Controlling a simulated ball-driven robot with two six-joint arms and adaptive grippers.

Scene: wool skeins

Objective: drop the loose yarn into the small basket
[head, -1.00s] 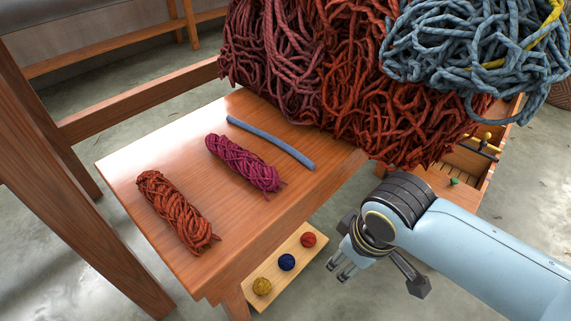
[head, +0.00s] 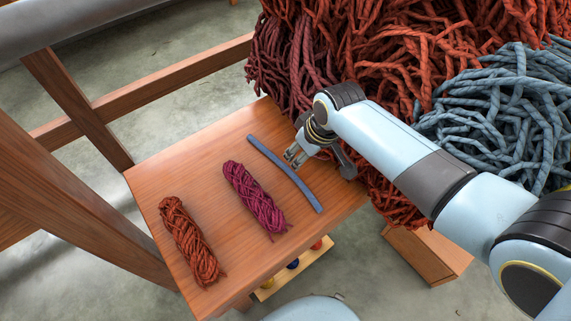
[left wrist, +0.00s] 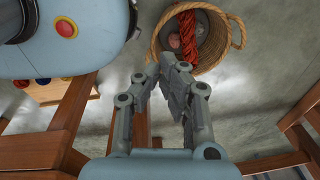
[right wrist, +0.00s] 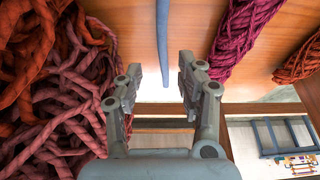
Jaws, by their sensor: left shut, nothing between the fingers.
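The loose yarn, a short blue-grey strand (head: 285,172), lies nearly straight on the wooden table. It also shows at the top of the right wrist view (right wrist: 162,35). My right gripper (head: 292,156) is just beside the strand, on its right side in the head view. In the right wrist view its fingers (right wrist: 160,68) are apart with nothing held. A small wicker basket (left wrist: 215,62) with a rope handle shows in the left wrist view, with a red skein and a pale round thing inside. My left gripper (left wrist: 160,68) is shut and empty near the basket's rim in that view.
A magenta skein (head: 254,196) and a rust-orange skein (head: 190,242) lie left of the strand on the table (head: 150,180). A large heap of rust and maroon yarn (head: 385,45) hangs close behind my right gripper, with blue-grey yarn (head: 500,115) at right.

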